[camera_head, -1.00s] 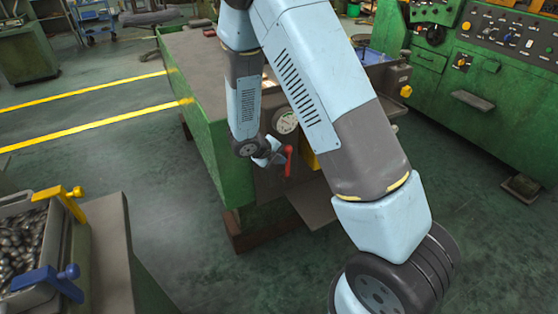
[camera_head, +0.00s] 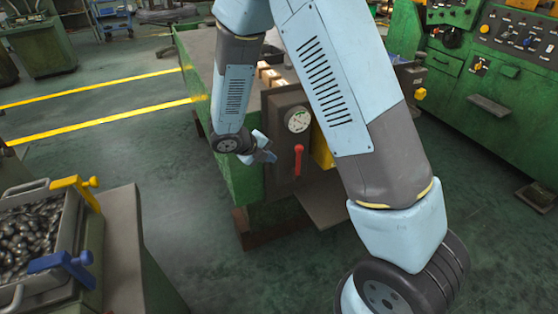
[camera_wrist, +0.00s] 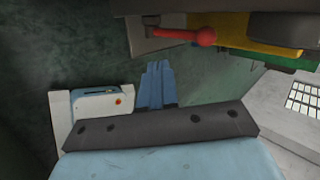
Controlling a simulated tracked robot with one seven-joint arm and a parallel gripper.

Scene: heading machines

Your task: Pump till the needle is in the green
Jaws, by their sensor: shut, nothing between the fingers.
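The pump's red lever (camera_head: 298,160) stands on the dark front panel of the green machine, near upright with its knob at the top. In the wrist view the red lever (camera_wrist: 190,36) shows at the top, apart from my fingers. The round white gauge (camera_head: 297,119) is above the lever; some green shows on its dial, but the needle is too small to read. My gripper (camera_head: 268,155) is just left of the lever, shut and empty. Its fingers also show in the wrist view (camera_wrist: 157,85).
A yellow part (camera_head: 321,148) is right of the lever. A grey plate (camera_head: 318,203) juts out below it. A bin of metal parts (camera_head: 30,230) with yellow and blue clamps stands at the lower left. A green control console (camera_head: 490,75) is at the right.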

